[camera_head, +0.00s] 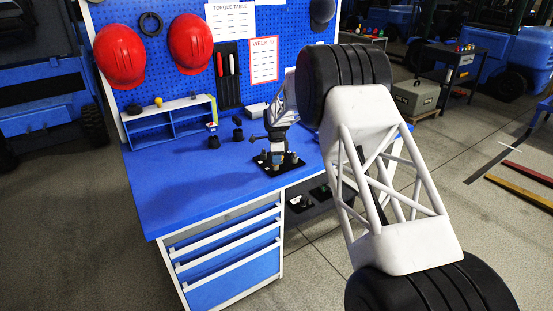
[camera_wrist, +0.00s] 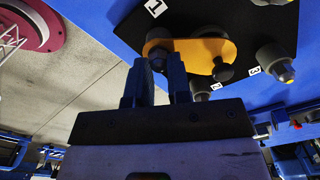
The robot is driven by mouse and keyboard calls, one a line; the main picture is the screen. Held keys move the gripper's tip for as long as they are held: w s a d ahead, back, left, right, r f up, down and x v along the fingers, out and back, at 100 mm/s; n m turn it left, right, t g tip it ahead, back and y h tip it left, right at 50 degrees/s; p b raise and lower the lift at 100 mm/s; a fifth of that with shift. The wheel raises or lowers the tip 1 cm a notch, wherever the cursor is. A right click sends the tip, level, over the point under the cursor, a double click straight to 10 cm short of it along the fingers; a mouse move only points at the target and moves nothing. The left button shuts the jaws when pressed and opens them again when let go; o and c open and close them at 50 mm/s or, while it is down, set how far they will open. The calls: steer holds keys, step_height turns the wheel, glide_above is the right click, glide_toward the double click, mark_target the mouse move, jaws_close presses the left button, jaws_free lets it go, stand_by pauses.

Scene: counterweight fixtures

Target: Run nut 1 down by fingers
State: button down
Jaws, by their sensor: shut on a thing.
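In the wrist view, my gripper (camera_wrist: 163,66) has its two blue-grey fingers at the left end of a yellow-orange strap (camera_wrist: 197,48), by the label 1 (camera_wrist: 155,8). It is shut on what appears to be nut 1, mostly hidden between the fingertips. The strap lies against a black fixture plate (camera_wrist: 222,18). A dark round knob (camera_wrist: 222,71) stands at the strap's other end. In the head view, my gripper (camera_head: 273,152) is low over the black plate (camera_head: 294,165) on the bench.
The blue bench top (camera_head: 185,190) is clear at the left front. Two small dark fittings stand behind the plate, one of them here (camera_head: 238,134). A blue-grey shelf rack (camera_head: 172,122) stands at the back. Red helmets (camera_head: 120,55) hang on the pegboard.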

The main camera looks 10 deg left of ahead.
steer(key=shift+a+m, duration=0.1)
steer(key=shift+m, duration=0.2)
steer(key=c, duration=1.1)
jaws_free()
steer(key=shift+o, duration=0.2)
steer(key=shift+r, duration=3.9)
